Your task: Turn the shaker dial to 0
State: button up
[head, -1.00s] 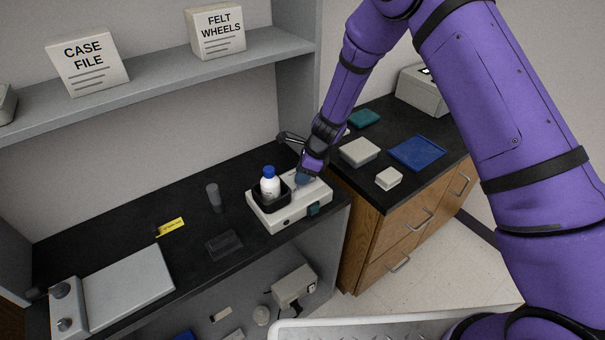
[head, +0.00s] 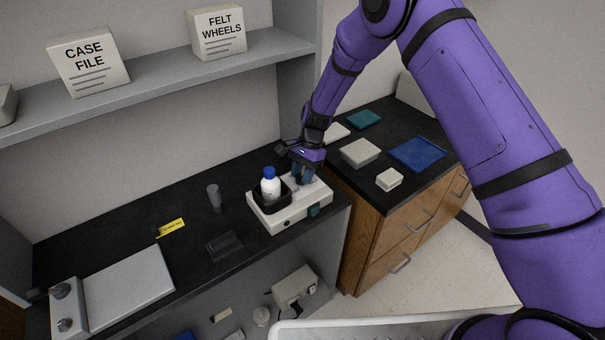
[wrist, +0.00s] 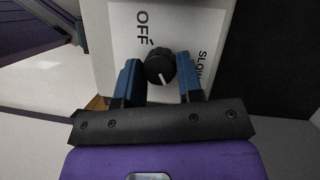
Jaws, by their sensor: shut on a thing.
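The shaker (head: 285,217) is a white box on the black bench, with a black holder carrying a white, blue-capped bottle (head: 270,187). Its black round dial (wrist: 159,66) shows in the wrist view, on a white label plate reading OFF at upper left and SLOW at right. A white pointer mark shows on the dial's lower part, toward the lower right. My gripper (wrist: 161,82) has its blue fingers shut on the dial, one on each side. In the head view my gripper (head: 304,176) points down over the shaker's right rear, and the dial is hidden behind the fingers.
A grey cylinder (head: 214,198), a yellow label (head: 171,227) and a dark flat tray (head: 224,246) lie left of the shaker. A wooden cabinet (head: 390,225) with boxes on top stands at right. A shelf (head: 150,80) runs above the bench.

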jog(key=n, duration=0.2)
jog(key=n+h, duration=0.1)
jog(key=n, duration=0.1)
jog(key=shift+w+a+n+g+h, duration=0.1)
jog(key=shift+a+n+g+h, duration=0.05)
jog(key=shift+n+g+h, duration=0.2)
jog(key=n+h, duration=0.2)
jog(key=n, duration=0.3)
jog(key=shift+a, duration=0.1)
jog(key=shift+n, duration=0.35)
jog(key=o, duration=0.9)
jog(key=shift+r, duration=0.1)
